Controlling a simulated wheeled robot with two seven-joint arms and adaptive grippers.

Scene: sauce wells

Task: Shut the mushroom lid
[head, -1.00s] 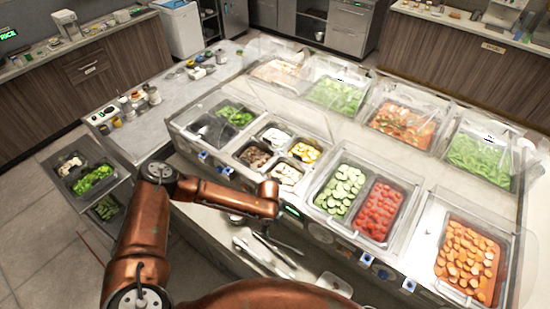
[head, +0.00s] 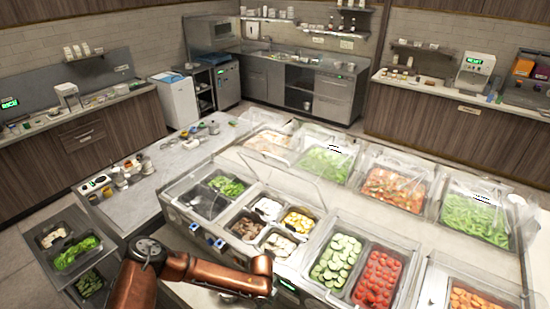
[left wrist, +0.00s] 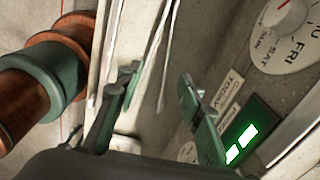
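A counter section with four small wells stands in the middle of the head view. Pale pieces that look like mushrooms (head: 278,243) fill its front right well, and brown pieces (head: 247,228) fill the front left one. I cannot tell for sure which are the mushrooms. A clear lid (head: 292,178) stands raised behind these wells, leaving them uncovered. My left arm ends low in front of the counter, below the wells; its fingers are hidden in the head view. In the left wrist view my left gripper (left wrist: 160,75) is open and empty. My right gripper is not in view.
A weekday dial (left wrist: 288,18) and a lit green display (left wrist: 243,140) are close to the left gripper's right finger. Wells of cucumber (head: 338,260) and tomato (head: 377,276) are to the right. A side cart (head: 45,262) stands at left.

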